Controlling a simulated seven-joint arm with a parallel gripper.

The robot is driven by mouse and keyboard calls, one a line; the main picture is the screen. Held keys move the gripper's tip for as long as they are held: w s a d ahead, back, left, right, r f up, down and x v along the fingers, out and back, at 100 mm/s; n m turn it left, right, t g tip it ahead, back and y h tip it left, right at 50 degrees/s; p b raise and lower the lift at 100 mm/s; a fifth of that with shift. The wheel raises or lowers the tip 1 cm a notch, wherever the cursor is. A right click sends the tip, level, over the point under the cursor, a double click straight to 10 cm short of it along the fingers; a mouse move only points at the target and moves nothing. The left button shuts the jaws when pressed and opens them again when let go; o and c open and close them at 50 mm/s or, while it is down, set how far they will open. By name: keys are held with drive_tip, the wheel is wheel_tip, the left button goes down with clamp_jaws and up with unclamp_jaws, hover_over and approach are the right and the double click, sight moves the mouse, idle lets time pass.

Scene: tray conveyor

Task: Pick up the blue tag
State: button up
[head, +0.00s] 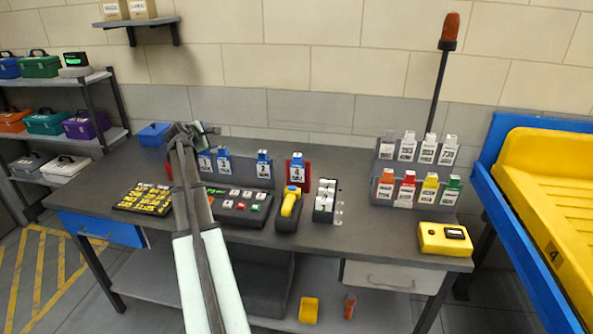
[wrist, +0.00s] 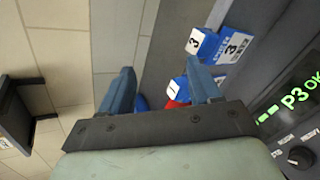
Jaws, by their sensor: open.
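Several blue-topped white tags with black numerals stand in a row at the back of the table in the head view, among them two just right of my gripper, the left one (head: 205,162) and the right one (head: 223,160). A third blue tag (head: 263,163) stands further right, and a fourth (head: 297,172) sits against a red holder. In the wrist view a blue tag marked 3 (wrist: 228,48) lies beyond the right finger. A white label marked 1 (wrist: 175,88) with red beside it shows between the fingers. My gripper (head: 195,132) is open and empty, above the table's back left; it also shows in the wrist view (wrist: 160,78).
A rack of grey, orange, red, yellow and green tags (head: 415,187) stands on the right. A yellow scanner (head: 290,203), a button panel (head: 238,205) and a yellow keypad (head: 146,199) occupy the table. A lit display (wrist: 288,102) is close in the wrist view.

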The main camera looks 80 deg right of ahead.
drive_tip(key=s+d+r+m+g+y, duration=0.1)
drive_tip(key=s+d, duration=0.2)
drive_tip(key=s, duration=0.3)
drive_tip(key=s+d+r+m+g+y, duration=0.1)
drive_tip(key=s+d+r, duration=0.1)
drive_tip(key=s, duration=0.5)
drive_tip(key=r+m+t+y, duration=0.2)
drive_tip(key=m+y, duration=0.1)
drive_tip(key=y, duration=0.7)
hover_over(298, 161)
drive_tip(key=f, duration=0.5)
drive_tip(key=d+f, duration=0.1)
drive_tip(key=f, duration=0.1)
drive_tip(key=shift+w+f, duration=0.3)
drive_tip(key=shift+w, duration=0.05)
drive_tip(key=shift+s+d+f, duration=0.1)
drive_tip(key=shift+d+f, duration=0.1)
drive_tip(key=shift+f, duration=1.35)
drive_tip(key=shift+d+f, duration=0.15)
drive_tip(key=shift+f, duration=1.35)
